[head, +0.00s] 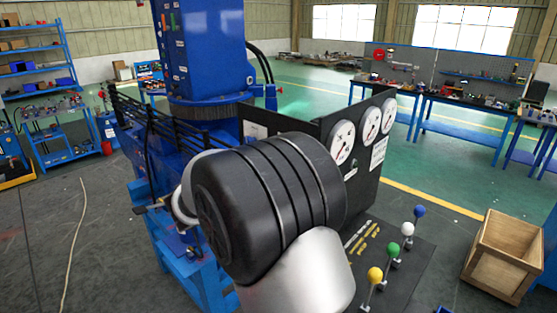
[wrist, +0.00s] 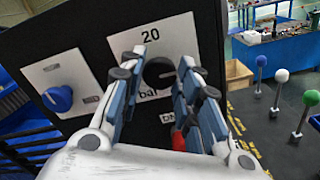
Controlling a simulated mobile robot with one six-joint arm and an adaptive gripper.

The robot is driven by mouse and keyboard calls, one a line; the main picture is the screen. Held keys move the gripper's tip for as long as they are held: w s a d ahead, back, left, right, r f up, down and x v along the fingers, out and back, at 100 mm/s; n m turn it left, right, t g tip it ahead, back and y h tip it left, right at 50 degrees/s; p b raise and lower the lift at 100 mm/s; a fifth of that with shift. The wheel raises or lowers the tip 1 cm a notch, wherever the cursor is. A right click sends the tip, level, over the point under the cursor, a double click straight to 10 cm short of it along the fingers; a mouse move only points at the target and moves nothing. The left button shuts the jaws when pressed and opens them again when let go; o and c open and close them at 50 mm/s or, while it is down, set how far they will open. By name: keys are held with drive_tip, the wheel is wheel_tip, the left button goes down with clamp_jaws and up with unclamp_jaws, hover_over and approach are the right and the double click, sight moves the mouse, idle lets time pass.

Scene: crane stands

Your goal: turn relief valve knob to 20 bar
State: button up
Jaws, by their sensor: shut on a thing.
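The relief valve knob (wrist: 158,70) is a dark round knob on a white plate (wrist: 180,35) of the black panel in the wrist view. "20" is printed above it and "bar" is partly visible below. My gripper (wrist: 156,80) has its two blue-padded fingers on either side of the knob, shut on it. The fingers hide the knob's sides and some lettering. I cannot read the knob's angle. In the head view, my arm hides the knob and gripper.
A blue knob (wrist: 58,98) sits on another plate to the left. A red part (wrist: 178,140) shows below the knob. Gauges (head: 341,142) stand on the panel (head: 365,185). Ball-topped levers (head: 375,275) and a wooden crate (head: 510,247) are to the right.

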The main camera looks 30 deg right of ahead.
drive_tip(key=o, duration=1)
drive_tip(key=shift+o, duration=0.2)
drive_tip(key=v, duration=1.2)
drive_tip(key=shift+d, duration=0.1)
